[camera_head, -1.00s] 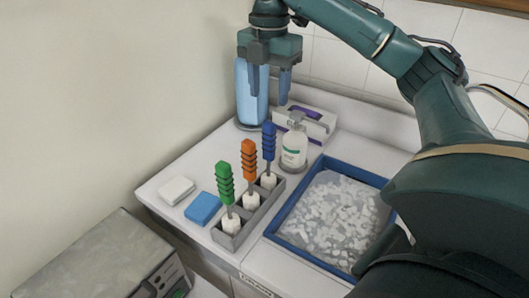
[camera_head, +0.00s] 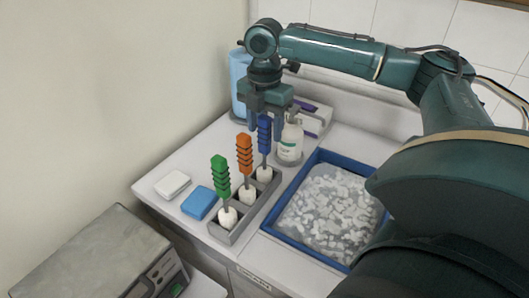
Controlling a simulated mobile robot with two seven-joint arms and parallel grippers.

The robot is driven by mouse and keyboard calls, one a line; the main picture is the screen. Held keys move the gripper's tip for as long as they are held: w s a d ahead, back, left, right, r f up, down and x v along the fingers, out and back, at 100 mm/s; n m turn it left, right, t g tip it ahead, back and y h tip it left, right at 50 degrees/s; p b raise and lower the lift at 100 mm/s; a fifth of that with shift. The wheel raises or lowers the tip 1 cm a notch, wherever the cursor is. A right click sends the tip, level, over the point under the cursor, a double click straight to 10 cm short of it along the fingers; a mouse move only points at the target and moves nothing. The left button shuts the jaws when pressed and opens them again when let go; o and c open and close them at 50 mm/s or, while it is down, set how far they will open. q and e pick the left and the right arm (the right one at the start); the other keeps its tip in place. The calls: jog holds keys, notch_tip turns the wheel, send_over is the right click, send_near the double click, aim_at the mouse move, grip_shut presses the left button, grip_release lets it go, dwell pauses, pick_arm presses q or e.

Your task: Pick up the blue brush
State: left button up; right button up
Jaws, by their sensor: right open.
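The blue brush (camera_head: 264,136) stands upright in the far slot of a grey holder (camera_head: 243,221), its white bristle end down. My right gripper (camera_head: 266,124) is open and points down at the top of the blue handle. Its fingers show on either side of the handle top, but I cannot tell whether they are level with it in depth. An orange brush (camera_head: 244,155) stands in the middle slot and a green brush (camera_head: 220,173) in the near slot. My left gripper is not in view.
A white bottle (camera_head: 290,142) stands close right of the blue brush. Behind are a blue cylinder (camera_head: 238,80) and a white-purple box (camera_head: 314,121). A blue-rimmed tray (camera_head: 298,246) of white pieces lies right. A blue sponge (camera_head: 199,203) and white block (camera_head: 172,184) lie left.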

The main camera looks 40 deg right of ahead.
jog(key=shift+f, duration=0.7)
jog(key=shift+c, duration=0.4)
jog(key=c, duration=0.9)
